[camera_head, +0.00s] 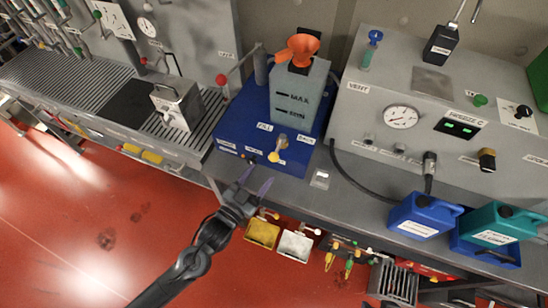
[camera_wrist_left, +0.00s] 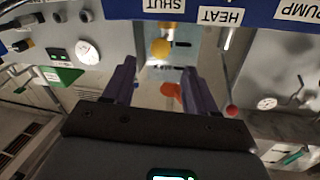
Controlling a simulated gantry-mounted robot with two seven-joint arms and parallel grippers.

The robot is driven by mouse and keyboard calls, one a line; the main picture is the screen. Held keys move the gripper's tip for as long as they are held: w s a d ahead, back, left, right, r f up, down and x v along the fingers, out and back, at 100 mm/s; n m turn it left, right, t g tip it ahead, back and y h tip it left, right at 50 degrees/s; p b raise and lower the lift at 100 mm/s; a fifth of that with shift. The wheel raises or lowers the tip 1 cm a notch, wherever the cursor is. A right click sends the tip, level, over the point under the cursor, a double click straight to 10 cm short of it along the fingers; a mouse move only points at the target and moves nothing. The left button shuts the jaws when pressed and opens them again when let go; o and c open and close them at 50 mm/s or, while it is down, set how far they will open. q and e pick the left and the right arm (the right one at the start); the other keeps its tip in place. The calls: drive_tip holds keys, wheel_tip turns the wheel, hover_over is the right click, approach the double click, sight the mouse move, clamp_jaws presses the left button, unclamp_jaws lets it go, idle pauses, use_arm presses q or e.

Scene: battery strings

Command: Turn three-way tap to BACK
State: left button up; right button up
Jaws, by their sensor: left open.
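The three-way tap, with a yellow handle (camera_head: 276,153), sits on the front of a grey tank unit on a blue base (camera_head: 230,132). A FILL label (camera_head: 265,126) is to its left and a BACK label (camera_head: 306,139) to its right. Which way the handle points is hard to tell. A yellow knob (camera_wrist_left: 160,47) shows between my fingers in the left wrist view. My left gripper (camera_head: 255,182) is open and empty, its purple fingers below and in front of the tap, apart from it; it also shows in the wrist view (camera_wrist_left: 158,85). My right gripper is not in view.
An orange funnel (camera_head: 302,48) tops the grey tank (camera_head: 296,95). A red-knobbed lever (camera_head: 221,79) stands left of it. A grey gauge panel (camera_head: 380,85) stands right, with a blue can (camera_head: 424,216) before it. Small bins (camera_head: 295,245) hang below the bench edge.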

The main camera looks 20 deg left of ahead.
sight(274, 156)
use_arm(q)
drive_tip(key=w, duration=0.2)
drive_tip(key=w+d, duration=0.1)
drive_tip(key=w, duration=0.5)
drive_tip(key=shift+w+d+p, duration=0.25)
drive_tip(key=shift+d+p, duration=0.05)
drive_tip(key=shift+p, duration=0.1)
drive_tip(key=shift+c, duration=0.2)
clamp_jaws()
